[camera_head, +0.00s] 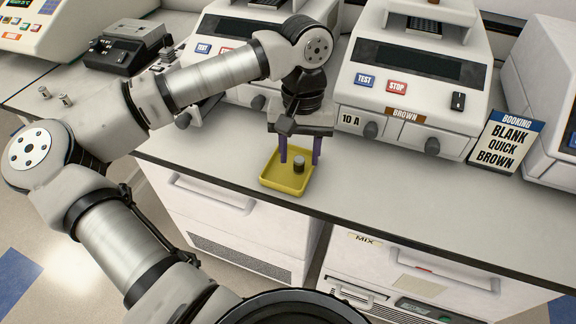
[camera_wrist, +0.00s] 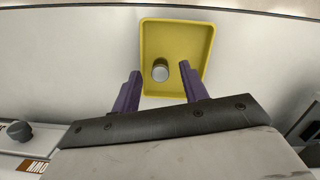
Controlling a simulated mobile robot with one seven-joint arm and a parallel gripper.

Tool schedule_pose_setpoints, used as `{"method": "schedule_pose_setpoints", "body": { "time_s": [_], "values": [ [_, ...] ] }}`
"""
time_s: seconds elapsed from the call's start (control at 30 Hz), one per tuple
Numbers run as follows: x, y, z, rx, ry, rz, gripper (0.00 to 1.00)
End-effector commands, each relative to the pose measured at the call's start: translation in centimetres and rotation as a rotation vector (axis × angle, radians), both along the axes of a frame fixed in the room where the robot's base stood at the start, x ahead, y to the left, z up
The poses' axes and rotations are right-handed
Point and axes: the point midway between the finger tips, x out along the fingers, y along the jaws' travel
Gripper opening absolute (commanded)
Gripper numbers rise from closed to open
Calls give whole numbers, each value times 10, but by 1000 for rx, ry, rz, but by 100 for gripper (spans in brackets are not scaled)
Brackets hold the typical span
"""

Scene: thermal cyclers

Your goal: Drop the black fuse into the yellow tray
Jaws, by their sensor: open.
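The yellow tray (camera_head: 272,181) lies on the grey bench near its front edge; it also shows in the wrist view (camera_wrist: 176,28). A short, dark fuse with a grey end (camera_head: 299,165) stands upright inside the tray, apparently on its floor. In the wrist view the fuse (camera_wrist: 160,72) shows its pale round end, toward the tray's near left part. My gripper (camera_head: 299,157) points down over the tray, its purple fingers open, one on either side of the fuse. In the wrist view a gap shows between the fingers (camera_wrist: 160,71) and the fuse.
Thermal cyclers (camera_head: 415,75) stand behind the tray, one labelled BROWN with a 10 A tag. A booking sign (camera_head: 492,143) leans at the right. Two small metallic cylinders (camera_head: 65,100) stand on the far left bench. The bench right of the tray is clear.

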Motion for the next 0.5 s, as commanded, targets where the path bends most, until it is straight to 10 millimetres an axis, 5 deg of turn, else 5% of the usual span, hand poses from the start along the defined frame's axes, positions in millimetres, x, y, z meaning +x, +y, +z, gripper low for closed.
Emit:
{"method": "schedule_pose_setpoints", "body": {
  "time_s": [0.27,0.5],
  "values": [
    [3,0,16,1,-3,1,44],
    [9,-1,68,0,-3,0,44]
  ]
}}
